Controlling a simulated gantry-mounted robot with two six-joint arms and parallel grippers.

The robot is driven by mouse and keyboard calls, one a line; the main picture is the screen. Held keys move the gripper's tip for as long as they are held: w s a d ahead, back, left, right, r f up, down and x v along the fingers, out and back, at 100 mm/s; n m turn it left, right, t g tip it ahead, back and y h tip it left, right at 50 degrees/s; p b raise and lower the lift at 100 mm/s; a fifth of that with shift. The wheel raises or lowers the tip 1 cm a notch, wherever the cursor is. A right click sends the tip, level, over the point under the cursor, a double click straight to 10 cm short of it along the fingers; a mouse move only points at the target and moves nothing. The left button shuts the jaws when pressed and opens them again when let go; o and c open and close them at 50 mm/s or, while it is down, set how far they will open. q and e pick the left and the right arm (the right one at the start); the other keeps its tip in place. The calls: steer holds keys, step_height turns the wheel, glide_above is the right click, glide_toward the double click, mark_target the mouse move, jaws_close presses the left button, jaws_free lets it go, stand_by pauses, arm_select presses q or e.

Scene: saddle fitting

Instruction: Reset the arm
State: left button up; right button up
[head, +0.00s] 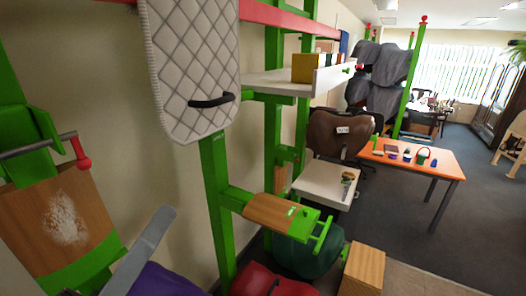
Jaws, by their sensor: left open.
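My left gripper (142,250) shows only in part at the bottom left, as a long grey piece slanting up to the right. It is open, and I see nothing held in it. It appears in front of a purple item (165,281) at the bottom edge. My right gripper is not in view. A brown saddle (330,134) with a white label sits farther back, beyond a small white shelf (322,184).
A green post carries a wood-topped bracket (270,213). A quilted white pad (190,65) with a black handle hangs above. A wood-faced green rack (62,215) stands left. A red item (272,282) and wooden box (363,270) are low; an orange table (420,160) is farther right.

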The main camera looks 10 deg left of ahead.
arm_select(q)
steer(key=s+a+r+m+t+y, duration=0.1)
steer(key=a+r+m+t+y, duration=0.1)
steer(key=r+y, duration=0.2)
steer(key=s+a+r+m+t+y, duration=0.1)
steer(key=s+r+m+t+y, duration=0.1)
steer(key=r, duration=0.6)
steer(key=shift+a+r+m+t+y, duration=0.4)
steer(key=shift+m+t+y, duration=0.25)
steer(key=shift+y, duration=0.25)
stand_by(0.3)
